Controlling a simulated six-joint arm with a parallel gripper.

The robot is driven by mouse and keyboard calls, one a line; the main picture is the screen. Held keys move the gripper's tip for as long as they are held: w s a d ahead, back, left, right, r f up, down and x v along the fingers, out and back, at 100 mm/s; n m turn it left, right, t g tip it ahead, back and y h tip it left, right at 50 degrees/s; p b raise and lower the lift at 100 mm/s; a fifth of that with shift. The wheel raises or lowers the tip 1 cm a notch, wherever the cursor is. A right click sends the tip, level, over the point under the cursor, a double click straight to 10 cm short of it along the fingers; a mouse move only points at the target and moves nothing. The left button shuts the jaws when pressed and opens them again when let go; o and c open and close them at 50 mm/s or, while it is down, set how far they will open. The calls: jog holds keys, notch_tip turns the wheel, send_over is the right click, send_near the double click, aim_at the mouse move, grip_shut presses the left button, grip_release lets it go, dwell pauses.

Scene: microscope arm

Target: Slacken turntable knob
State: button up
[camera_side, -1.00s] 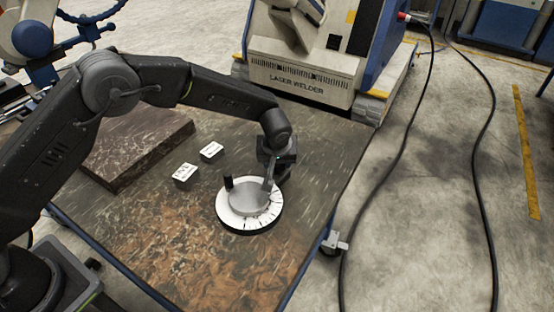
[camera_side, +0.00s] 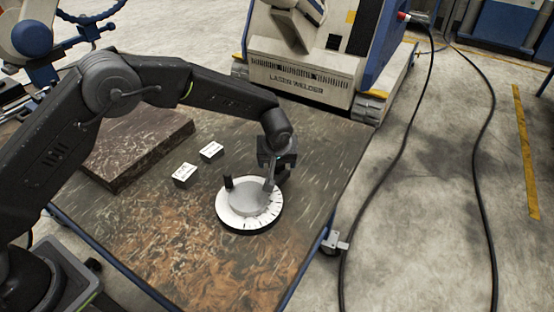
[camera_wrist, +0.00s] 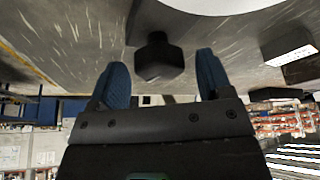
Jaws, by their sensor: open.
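The turntable (camera_side: 237,217) is a round disc with a white, black-marked rim and a raised grey centre, lying on the table. A short black post (camera_side: 228,183) stands at its left edge. In the wrist view, a black faceted knob (camera_wrist: 158,57) sticks out near the white turntable edge (camera_wrist: 215,5). My gripper (camera_side: 271,186) is at the turntable's far right side, pointing down. In the wrist view, my open gripper (camera_wrist: 162,62) has one blue fingertip on each side of the knob, with visible gaps. The side view does not clearly show this knob.
Two small white boxes (camera_side: 185,180) (camera_side: 211,154) sit left of and behind the turntable. A dark raised slab (camera_side: 135,150) lies farther left on the table. The table's front (camera_side: 180,260) is clear. A laser welder (camera_side: 310,60) stands behind the table.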

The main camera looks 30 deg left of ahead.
jog(key=shift+r, duration=0.1)
jog(key=v, duration=1.3)
jog(key=shift+s+r, duration=0.2)
jog(key=shift+r, duration=0.05)
jog(key=shift+d, duration=0.15)
